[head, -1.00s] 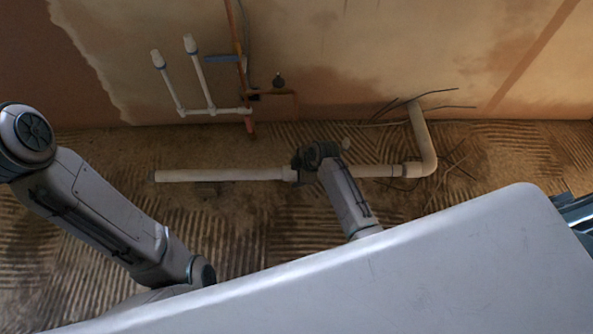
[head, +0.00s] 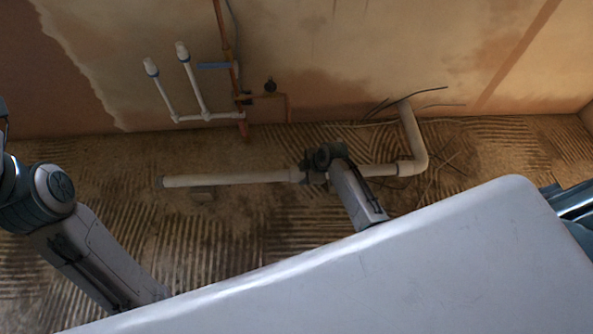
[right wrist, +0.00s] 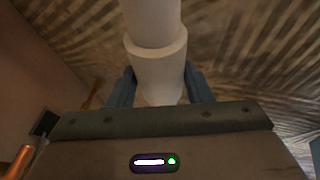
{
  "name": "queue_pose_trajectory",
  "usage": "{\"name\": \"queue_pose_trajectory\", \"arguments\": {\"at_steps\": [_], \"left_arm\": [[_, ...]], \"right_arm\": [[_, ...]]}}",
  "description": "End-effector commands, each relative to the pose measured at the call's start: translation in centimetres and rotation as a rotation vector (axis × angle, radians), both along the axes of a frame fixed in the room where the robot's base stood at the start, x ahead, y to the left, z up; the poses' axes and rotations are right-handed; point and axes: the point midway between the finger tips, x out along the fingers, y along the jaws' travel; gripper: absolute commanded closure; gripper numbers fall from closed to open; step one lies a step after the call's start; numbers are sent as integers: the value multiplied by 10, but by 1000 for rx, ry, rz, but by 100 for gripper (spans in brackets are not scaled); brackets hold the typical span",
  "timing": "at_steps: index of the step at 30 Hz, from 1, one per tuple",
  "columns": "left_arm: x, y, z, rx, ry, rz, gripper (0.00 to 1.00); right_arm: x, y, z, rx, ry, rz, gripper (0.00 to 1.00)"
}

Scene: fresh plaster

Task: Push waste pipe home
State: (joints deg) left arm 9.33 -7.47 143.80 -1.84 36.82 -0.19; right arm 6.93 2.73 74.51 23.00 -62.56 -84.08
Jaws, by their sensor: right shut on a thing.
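The long white waste pipe (head: 230,180) lies level, low along the ribbed floor in the head view. Its right part runs to a white elbow (head: 415,150) that turns up toward the wall. The pipe meets the elbow's collar; how deep it sits inside I cannot tell. My right gripper (head: 320,162) is shut on the pipe near its thicker sleeve. In the right wrist view its two blue fingers (right wrist: 160,92) flank the pale pipe, just by the sleeve's edge (right wrist: 157,48). My left arm shows at the left, but its gripper is out of sight.
A large white slab-like surface (head: 400,260) fills the front and hides part of my right arm. White supply pipes (head: 205,116) and copper pipe (head: 222,30) stand at the wall. Loose dark wires (head: 430,90) lie near the elbow.

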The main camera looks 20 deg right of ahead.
Motion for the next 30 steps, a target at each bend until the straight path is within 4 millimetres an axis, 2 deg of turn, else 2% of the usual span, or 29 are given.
{"name": "queue_pose_trajectory", "arguments": {"at_steps": [3,12,13,16,30], "left_arm": [[1,-1,-3,9,15,3,64],[0,-1,-4,10,15,4,64],[0,-1,-4,10,15,4,64],[0,-1,-4,10,15,4,64],[0,-1,-2,13,14,6,64]], "right_arm": [[-3,-7,-1,-7,4,0,95],[-3,-9,-2,-10,5,0,95],[-3,-9,-2,-10,5,0,53],[-3,-9,-2,-10,4,0,33],[-3,-7,6,-3,0,0,33]]}}
